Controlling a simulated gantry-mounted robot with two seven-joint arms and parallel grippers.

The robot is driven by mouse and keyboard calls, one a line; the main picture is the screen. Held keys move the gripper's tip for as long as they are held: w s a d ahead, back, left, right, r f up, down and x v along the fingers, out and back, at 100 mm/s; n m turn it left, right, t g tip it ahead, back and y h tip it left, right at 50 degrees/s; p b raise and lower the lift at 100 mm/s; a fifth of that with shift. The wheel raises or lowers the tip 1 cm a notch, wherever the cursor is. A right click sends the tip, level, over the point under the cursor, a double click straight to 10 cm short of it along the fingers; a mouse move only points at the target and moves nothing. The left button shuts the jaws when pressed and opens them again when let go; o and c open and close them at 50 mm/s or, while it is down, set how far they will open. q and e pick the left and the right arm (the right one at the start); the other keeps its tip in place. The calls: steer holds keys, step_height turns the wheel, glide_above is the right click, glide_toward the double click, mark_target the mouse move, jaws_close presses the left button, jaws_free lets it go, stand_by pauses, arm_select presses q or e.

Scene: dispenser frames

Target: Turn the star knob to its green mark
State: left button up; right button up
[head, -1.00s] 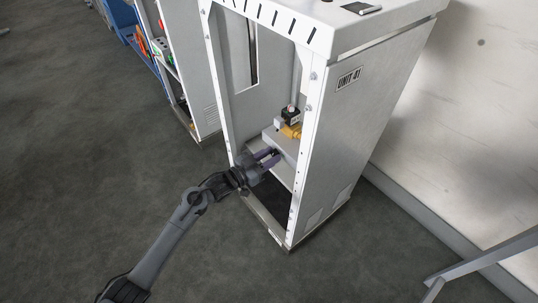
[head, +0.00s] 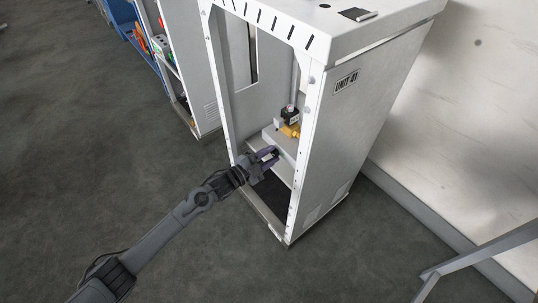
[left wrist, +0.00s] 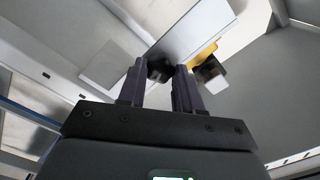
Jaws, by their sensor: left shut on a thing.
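My left gripper (head: 270,156) reaches through the open front of the white cabinet marked UNIT 01 (head: 347,130). In the left wrist view, its two fingers (left wrist: 160,80) are shut on a small dark knob (left wrist: 158,68) at the front of a light grey box (left wrist: 195,30). The fingers hide much of the knob, so its star shape and its marks cannot be made out. In the head view the grey box (head: 280,140) sits on a shelf inside the cabinet. My right gripper is not in view.
The cabinet's front posts (head: 300,150) flank the opening closely. Another cabinet (head: 200,85) stands to the left. The floor in front is clear.

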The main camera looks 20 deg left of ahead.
arm_select(q)
steer(key=shift+m, duration=2.2)
steer(key=o, duration=1)
steer(key=shift+o, duration=0.2)
steer(key=shift+s+a+p, duration=0.3)
steer(key=shift+s+p, duration=0.15)
steer(key=shift+s, duration=0.05)
steer(key=p+v, duration=0.3)
steer(key=v, duration=0.6)
steer(key=shift+s, duration=0.35)
steer(key=shift+a, duration=0.15)
